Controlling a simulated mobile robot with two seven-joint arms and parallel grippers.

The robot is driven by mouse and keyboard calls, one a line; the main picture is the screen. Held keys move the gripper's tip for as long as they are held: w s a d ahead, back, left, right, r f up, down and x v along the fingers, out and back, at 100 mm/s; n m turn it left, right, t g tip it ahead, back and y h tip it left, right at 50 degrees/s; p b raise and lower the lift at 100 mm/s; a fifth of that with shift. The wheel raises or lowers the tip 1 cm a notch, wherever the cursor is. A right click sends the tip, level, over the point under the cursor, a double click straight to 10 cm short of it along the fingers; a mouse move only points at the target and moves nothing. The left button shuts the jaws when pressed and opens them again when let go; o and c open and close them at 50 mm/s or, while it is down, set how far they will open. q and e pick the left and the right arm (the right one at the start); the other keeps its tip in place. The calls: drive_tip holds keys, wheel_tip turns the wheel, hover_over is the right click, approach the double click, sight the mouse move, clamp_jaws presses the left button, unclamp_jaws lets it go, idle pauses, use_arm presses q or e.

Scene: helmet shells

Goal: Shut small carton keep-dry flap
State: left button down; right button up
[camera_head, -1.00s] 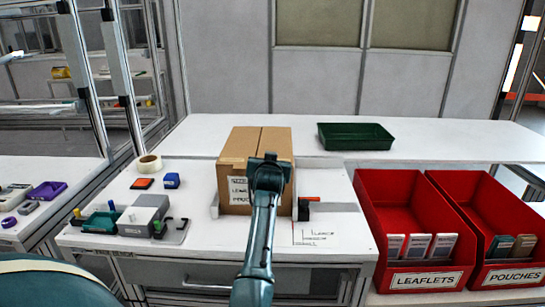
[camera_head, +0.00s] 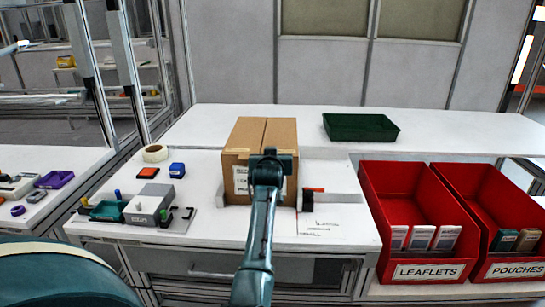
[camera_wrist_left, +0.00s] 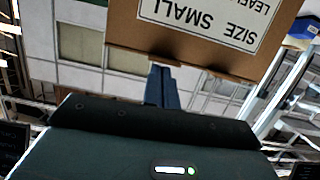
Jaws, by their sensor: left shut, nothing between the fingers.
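The small brown carton (camera_head: 246,135) stands upright on the white bench, with its two top panels lying flat along a centre seam. Its front carries a white label, which reads SIZE SMALL upside down on the carton (camera_wrist_left: 205,15) in the left wrist view. My left gripper (camera_head: 270,154) is at the carton's front upper edge and hides part of its front. In the left wrist view the fingers of my left gripper (camera_wrist_left: 161,78) are together and empty, beside the carton's top edge. I cannot tell if they touch it. My right gripper is not in view.
Red leaflets (camera_head: 412,205) and pouches (camera_head: 483,195) bins stand at the right. A green tray (camera_head: 361,127) lies behind. A grey fixture (camera_head: 147,204), tape roll (camera_head: 155,153) and blue block (camera_head: 177,170) lie left. A red-and-black item (camera_head: 312,198) sits close right of the carton.

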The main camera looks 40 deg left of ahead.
use_arm(q)
wheel_tip(320, 180, up, 5)
drive_tip(key=p, duration=0.5)
drive_tip(key=f+b+v, duration=0.1)
drive_tip(key=b+v, duration=0.1)
drive_tip(key=v, duration=0.7)
drive_tip(key=shift+s+d, duration=0.25)
drive_tip(key=shift+s, duration=0.15)
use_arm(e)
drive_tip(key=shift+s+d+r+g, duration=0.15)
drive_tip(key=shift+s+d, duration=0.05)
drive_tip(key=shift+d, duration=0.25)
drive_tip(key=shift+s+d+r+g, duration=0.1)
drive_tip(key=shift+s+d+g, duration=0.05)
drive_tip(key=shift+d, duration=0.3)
